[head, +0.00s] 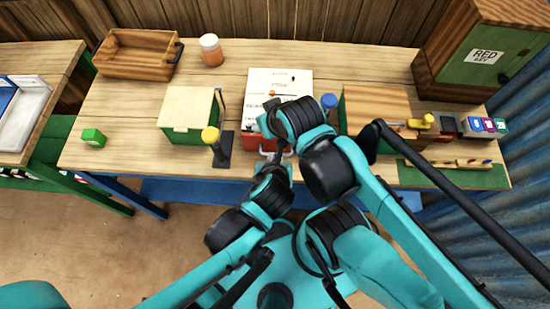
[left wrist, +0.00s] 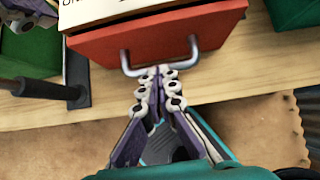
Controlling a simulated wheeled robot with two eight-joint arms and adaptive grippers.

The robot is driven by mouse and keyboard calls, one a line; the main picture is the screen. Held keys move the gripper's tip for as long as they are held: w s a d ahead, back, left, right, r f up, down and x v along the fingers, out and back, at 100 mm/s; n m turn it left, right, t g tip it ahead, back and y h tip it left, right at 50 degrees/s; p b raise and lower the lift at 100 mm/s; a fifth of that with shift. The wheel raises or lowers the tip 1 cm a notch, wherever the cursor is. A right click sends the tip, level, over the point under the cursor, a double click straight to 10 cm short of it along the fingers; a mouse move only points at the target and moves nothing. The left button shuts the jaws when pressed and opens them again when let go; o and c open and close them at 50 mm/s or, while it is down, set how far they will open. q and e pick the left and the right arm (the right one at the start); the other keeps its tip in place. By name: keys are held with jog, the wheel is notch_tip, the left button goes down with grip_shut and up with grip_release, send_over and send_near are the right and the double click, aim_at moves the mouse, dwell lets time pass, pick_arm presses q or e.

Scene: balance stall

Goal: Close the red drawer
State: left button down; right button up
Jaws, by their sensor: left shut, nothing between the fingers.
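The red drawer (head: 264,146) is under the white lettered panel near the table's front edge, partly hidden by my arm in the head view. In the left wrist view its red front (left wrist: 205,32) fills the top middle, with a grey bar handle (left wrist: 127,62). I cannot tell how far it stands out. My left gripper (left wrist: 159,71) is shut and empty, its tips at the middle of the handle; I cannot tell whether they touch it. A purple jointed piece (left wrist: 30,10) at the wrist view's top left looks like part of my right gripper; its jaws are unclear.
Left of the drawer are a green box with a pale lid (head: 188,108) and a yellow-knobbed post (head: 211,136). A wooden tray (head: 140,72) and orange jar (head: 211,52) stand behind. A green cabinet (head: 485,60) is at right. The table's front left is mostly clear.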

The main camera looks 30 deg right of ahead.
pick_arm(q)
jog(key=v, duration=1.2)
jog(key=w+a+n+y, duration=0.2)
jog(key=w+a+n, duration=0.95)
jog(key=n, duration=0.75)
jog(key=w+a+n+y, duration=0.2)
jog(key=a+n, duration=1.7)
jog(key=n, duration=0.4)
jog(key=shift+a, duration=0.2)
